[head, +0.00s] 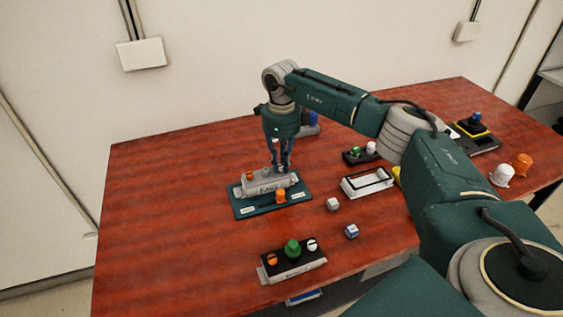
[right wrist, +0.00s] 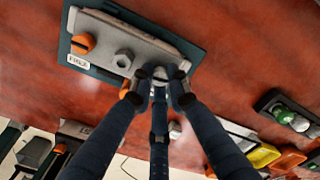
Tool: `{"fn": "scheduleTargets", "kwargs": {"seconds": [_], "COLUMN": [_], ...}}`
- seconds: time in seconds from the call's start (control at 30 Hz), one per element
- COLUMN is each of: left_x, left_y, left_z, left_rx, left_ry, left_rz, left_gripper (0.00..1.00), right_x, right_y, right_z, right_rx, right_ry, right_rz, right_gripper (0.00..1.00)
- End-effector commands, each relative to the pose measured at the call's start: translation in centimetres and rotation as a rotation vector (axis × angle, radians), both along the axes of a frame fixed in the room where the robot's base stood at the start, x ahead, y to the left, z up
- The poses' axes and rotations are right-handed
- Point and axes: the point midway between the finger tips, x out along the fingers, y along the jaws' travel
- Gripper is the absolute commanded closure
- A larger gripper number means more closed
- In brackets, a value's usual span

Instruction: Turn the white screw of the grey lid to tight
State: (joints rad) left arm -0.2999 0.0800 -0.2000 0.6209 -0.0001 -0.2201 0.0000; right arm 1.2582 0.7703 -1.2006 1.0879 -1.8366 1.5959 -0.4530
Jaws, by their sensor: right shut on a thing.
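The grey lid (head: 262,186) lies on a dark teal base plate (head: 243,212) on the red table. It also shows along the top of the right wrist view (right wrist: 150,37). My right gripper (head: 281,168) points down at the lid's right end. In the right wrist view its fingertips (right wrist: 158,78) are closed around a small white screw (right wrist: 160,73), mostly hidden between them. How far the white screw is turned cannot be seen. My left gripper is not in view.
A black block (head: 293,264) with orange, green and white knobs is in front. Two small cubes (head: 333,204) (head: 352,231) and a white-framed box (head: 367,182) stand right of the plate. Orange and white cups are far right. The table's left side is clear.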

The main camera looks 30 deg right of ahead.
Motion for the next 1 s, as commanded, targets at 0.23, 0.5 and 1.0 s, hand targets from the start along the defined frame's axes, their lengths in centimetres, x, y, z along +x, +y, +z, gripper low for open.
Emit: {"fn": "scheduleTargets", "kwargs": {"seconds": [0.23, 0.5, 1.0], "left_x": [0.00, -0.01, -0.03], "left_y": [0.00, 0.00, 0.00], "left_z": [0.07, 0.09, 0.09], "left_rx": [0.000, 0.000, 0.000], "left_ry": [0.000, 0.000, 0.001], "left_rz": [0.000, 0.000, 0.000], "left_gripper": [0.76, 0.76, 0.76], "right_x": [0.01, 0.01, 0.01], "right_y": [0.02, 0.02, 0.01], "right_z": [0.01, 0.00, 0.01], "right_rx": [0.000, 0.000, 0.000], "right_ry": [0.000, 0.000, 0.000], "right_rz": [-0.135, -0.202, -0.211], "right_gripper": [1.00, 1.00, 0.76]}}
